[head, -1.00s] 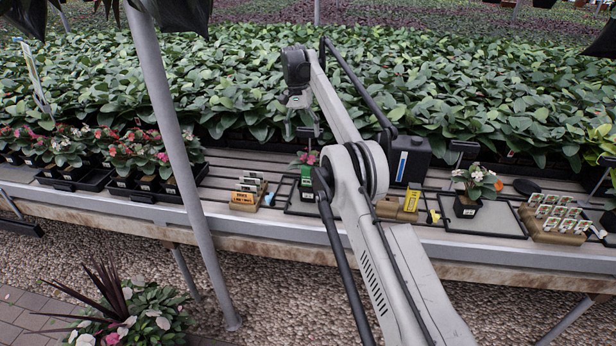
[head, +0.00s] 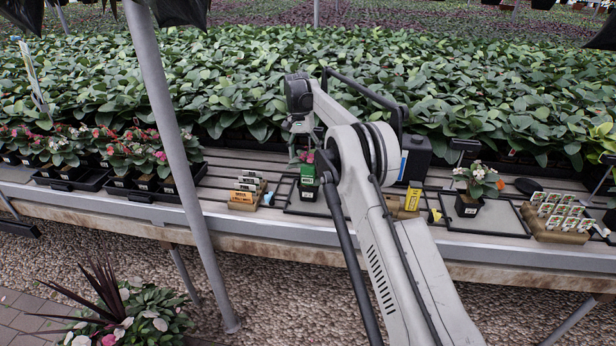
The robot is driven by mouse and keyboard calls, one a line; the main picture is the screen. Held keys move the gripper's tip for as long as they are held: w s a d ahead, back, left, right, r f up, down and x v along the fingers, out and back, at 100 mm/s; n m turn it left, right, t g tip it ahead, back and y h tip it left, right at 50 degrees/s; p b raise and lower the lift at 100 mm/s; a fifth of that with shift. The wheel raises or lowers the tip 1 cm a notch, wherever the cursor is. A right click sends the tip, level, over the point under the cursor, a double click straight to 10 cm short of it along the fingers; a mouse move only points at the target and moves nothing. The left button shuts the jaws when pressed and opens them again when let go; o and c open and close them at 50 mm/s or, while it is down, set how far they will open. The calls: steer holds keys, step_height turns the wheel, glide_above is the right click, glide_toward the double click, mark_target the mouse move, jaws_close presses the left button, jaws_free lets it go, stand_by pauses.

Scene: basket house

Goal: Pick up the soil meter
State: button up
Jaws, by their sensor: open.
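A small green boxy thing (head: 308,172), which looks like the soil meter, stands upright at a dark pot with pink flowers on the bench. It is too small to see any dial or probe clearly. My gripper (head: 306,138) hangs just above the pink flowers and the green thing, pointing down. It is open and holds nothing. Its fingertips are hard to make out against the dark leaves.
My arm crosses the bench middle. Label blocks (head: 246,194) stand left; a yellow upright thing (head: 412,197), a dark container (head: 414,160), a white-flowered pot (head: 468,204) and a tag tray (head: 556,222) stand right. A grey post (head: 180,150) rises at left.

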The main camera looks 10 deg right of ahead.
steer(key=shift+s+d+f, duration=0.1)
steer(key=shift+s+f, duration=0.1)
steer(key=shift+f, duration=0.65)
steer(key=shift+s+d+f, duration=0.15)
steer(key=shift+s+f, duration=0.05)
steer(key=shift+f, duration=0.65)
steer(key=shift+s+d+f, duration=0.1)
steer(key=shift+s+f, duration=0.1)
steer(key=shift+f, duration=0.65)
steer(key=c, duration=1.5)
step_height(320, 180, up, 10)
steer(key=shift+r, duration=0.1)
step_height(320, 180, up, 8)
steer(key=p, duration=0.5)
glide_above(308, 165)
steer(key=shift+a+r, duration=0.2)
steer(key=shift+a, duration=0.1)
